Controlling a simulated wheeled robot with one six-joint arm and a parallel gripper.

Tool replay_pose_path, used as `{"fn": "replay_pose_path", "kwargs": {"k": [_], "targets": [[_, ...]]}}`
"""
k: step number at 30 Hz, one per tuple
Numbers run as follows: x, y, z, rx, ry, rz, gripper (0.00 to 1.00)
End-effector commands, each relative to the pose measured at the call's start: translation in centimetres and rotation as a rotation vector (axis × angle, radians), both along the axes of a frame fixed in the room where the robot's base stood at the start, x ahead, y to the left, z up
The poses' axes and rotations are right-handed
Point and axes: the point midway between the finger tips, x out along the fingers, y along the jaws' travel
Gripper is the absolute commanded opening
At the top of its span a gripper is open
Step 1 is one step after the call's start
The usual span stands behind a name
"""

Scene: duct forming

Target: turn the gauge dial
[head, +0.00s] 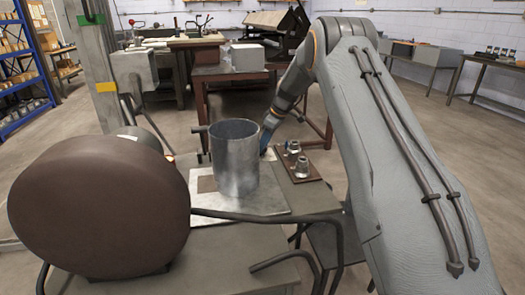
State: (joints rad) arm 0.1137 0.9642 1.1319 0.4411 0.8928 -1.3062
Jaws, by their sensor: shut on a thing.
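My gripper (266,138) is small in the head view, at the lower end of my arm, just right of and behind a grey metal cylinder (237,170). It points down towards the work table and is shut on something. The cylinder and the gripper's own wrist hide its fingertips, so I cannot make out what it holds. The cylinder stands upright and open-topped on a pale plate (268,203). I cannot make out the gauge dial's face or pointer in this view.
A brown board (301,173) with metal fittings lies right of the cylinder. A large dark brown rounded body (95,208) fills the left front. A grey column (98,75) rises behind it. Benches stand farther back, with open floor (420,125) at the right.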

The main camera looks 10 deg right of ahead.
Motion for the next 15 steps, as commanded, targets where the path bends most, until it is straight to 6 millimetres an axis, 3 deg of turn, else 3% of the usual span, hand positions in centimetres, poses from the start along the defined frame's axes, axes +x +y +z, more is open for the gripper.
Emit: {"fn": "replay_pose_path", "kwargs": {"k": [15], "targets": [[0.33,-0.21,-0.16,0.000,-0.002,0.317,0.12]]}}
